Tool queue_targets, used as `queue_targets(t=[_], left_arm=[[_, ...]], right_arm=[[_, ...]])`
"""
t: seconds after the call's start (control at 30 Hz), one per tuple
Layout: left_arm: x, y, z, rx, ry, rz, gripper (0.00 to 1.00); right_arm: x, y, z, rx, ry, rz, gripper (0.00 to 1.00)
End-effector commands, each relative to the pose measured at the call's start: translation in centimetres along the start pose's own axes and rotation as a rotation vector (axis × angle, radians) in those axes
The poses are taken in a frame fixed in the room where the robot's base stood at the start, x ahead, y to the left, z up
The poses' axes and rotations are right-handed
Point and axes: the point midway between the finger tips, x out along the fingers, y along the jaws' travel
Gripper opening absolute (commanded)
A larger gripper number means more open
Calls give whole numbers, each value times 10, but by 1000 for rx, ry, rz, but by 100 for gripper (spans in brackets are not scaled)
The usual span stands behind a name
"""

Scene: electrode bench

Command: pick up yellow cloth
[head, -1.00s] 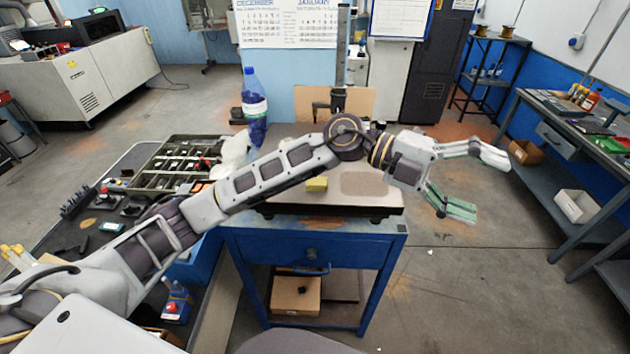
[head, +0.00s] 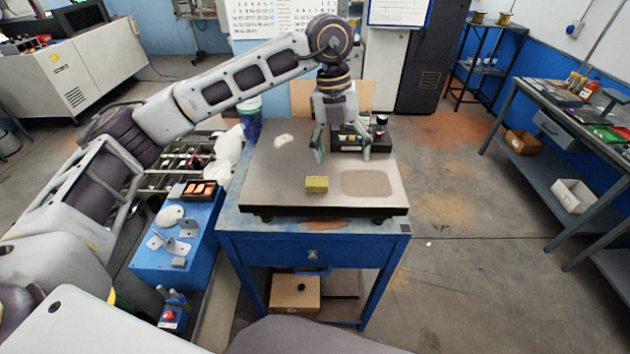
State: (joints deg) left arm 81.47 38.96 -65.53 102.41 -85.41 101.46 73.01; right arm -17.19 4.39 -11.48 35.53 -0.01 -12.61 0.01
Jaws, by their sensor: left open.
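A small yellow block-shaped piece (head: 317,184), which looks like the folded yellow cloth, lies on the grey plate (head: 290,198) on top of the blue bench. My left gripper (head: 342,156) points down over the back part of the plate, behind the cloth and slightly to its right. Its fingers are apart and nothing shows between them. It does not touch the cloth. My right gripper does not show.
A dark tray (head: 375,142) with small items stands at the plate's back right, close behind my left gripper. A white crumpled thing (head: 283,141) lies at the back left of the plate. A brownish patch (head: 367,183) lies right of the cloth.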

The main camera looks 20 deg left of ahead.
Motion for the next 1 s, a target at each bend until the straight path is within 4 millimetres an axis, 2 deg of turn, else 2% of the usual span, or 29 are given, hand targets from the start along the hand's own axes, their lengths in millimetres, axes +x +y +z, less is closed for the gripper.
queue_targets(t=[0.1,0.27,0.73,1.0], left_arm=[[-17,26,13,-62,-45,96,79],[-28,43,20,-108,-74,164,79],[-29,47,21,-116,-79,176,79],[-6,51,22,-116,-77,177,79]], right_arm=[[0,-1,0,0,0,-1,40],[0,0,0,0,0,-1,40],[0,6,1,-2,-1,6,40],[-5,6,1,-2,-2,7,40]])
